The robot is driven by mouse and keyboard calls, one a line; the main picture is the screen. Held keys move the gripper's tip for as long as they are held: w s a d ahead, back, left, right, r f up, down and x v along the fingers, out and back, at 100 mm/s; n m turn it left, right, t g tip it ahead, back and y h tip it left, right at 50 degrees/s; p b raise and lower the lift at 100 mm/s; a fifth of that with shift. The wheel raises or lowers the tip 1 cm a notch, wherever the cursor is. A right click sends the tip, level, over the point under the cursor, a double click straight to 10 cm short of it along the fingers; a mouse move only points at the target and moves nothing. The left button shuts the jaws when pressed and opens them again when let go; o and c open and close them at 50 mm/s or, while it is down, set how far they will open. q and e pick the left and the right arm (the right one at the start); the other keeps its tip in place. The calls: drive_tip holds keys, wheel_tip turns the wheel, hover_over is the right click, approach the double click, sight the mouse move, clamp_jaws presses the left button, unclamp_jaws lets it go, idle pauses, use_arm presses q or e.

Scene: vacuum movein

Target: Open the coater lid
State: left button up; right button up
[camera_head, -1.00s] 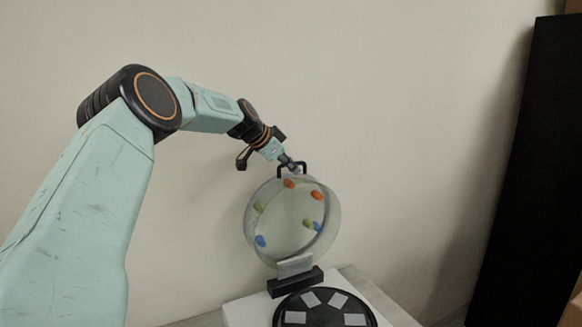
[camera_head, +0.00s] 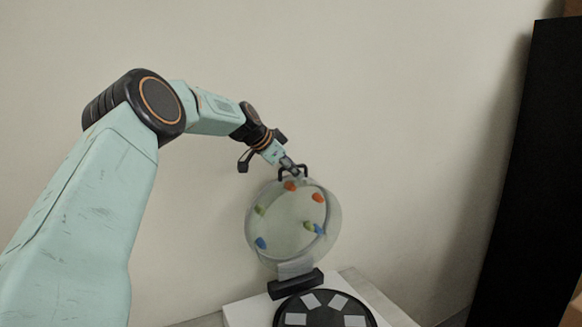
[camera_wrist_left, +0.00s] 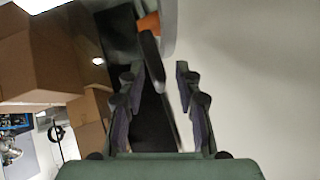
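The coater lid (camera_head: 292,235) is a round, translucent cover with several red, green and blue pieces on it. It stands raised, nearly upright, on a black hinge block (camera_head: 295,283) behind the round black coater base (camera_head: 323,301), which carries several grey pads. The lid's black handle (camera_head: 305,174) is at its top. My left gripper (camera_head: 290,165) is at this handle. In the left wrist view my left gripper's fingers (camera_wrist_left: 157,85) are apart, with the dark handle bar (camera_wrist_left: 152,62) between their tips, closer to the left finger. My right gripper is not in view.
The coater stands on a white slab (camera_head: 245,312) by a plain wall. A tall black panel (camera_head: 530,180) stands at the right. The left wrist view shows cardboard boxes (camera_wrist_left: 45,55) at the left. Space between coater and panel looks clear.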

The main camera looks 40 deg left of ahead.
use_arm(q)
drive_tip(key=v, duration=1.2)
drive_tip(key=shift+w+a, duration=0.1)
idle(0.6)
